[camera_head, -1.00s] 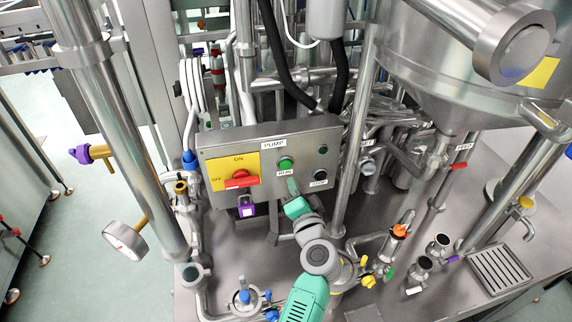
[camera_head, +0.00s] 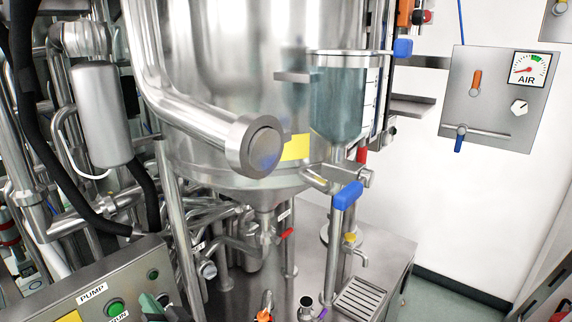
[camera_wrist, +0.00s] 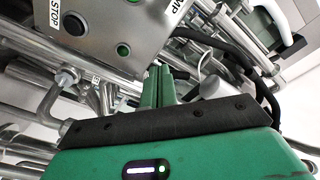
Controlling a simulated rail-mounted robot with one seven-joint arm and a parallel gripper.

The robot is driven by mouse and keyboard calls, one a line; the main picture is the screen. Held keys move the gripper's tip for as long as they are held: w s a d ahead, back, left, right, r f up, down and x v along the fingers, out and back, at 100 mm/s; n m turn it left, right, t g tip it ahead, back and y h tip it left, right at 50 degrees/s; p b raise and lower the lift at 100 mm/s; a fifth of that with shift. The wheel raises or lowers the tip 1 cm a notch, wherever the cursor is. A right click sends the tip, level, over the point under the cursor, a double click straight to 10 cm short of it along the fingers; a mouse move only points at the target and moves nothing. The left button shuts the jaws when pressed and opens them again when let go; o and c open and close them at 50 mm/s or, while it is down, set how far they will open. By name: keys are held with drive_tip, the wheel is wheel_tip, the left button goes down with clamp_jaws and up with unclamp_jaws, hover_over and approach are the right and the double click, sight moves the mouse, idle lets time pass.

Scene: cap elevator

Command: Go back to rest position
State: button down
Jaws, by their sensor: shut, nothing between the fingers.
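My gripper (camera_wrist: 165,86) shows in the wrist view with its two green fingers together and nothing between them. In the head view my green gripper (camera_head: 152,304) is at the bottom left, in front of the pump control box (camera_head: 66,292). It appears just right of the green RUN button (camera_head: 115,309). The wrist view shows the box face (camera_wrist: 110,28) at the upper left, with the black STOP button (camera_wrist: 75,24) and a green button (camera_wrist: 123,51). The fingers look apart from the box face there. Most of the arm is outside the head view.
A large steel tank (camera_head: 235,80) with a thick pipe fills the middle. A blue-handled valve (camera_head: 347,196) hangs under a glass vessel (camera_head: 338,105). An AIR gauge panel (camera_head: 500,97) is on the white wall at right. Black hoses (camera_wrist: 225,45) run near the fingers.

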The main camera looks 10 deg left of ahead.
drive_tip(key=s+d+r+n+t+h, duration=0.15)
drive_tip(key=d+r+t, duration=0.25)
drive_tip(key=d+r, duration=0.8)
drive_tip(key=s+d+r+m+t+h, duration=0.3)
drive_tip(key=s+d+r+t+h, duration=0.8)
drive_tip(key=s+d+r, duration=0.8)
wheel_tip(320, 180, up, 15)
drive_tip(key=w+g+h+p, duration=0.1)
drive_tip(key=w+p, duration=0.1)
drive_tip(key=p, duration=1)
drive_tip(key=shift+d+g+h+p, duration=0.15)
drive_tip(key=shift+g+h+p, duration=0.15)
drive_tip(key=shift+h+p, duration=0.1)
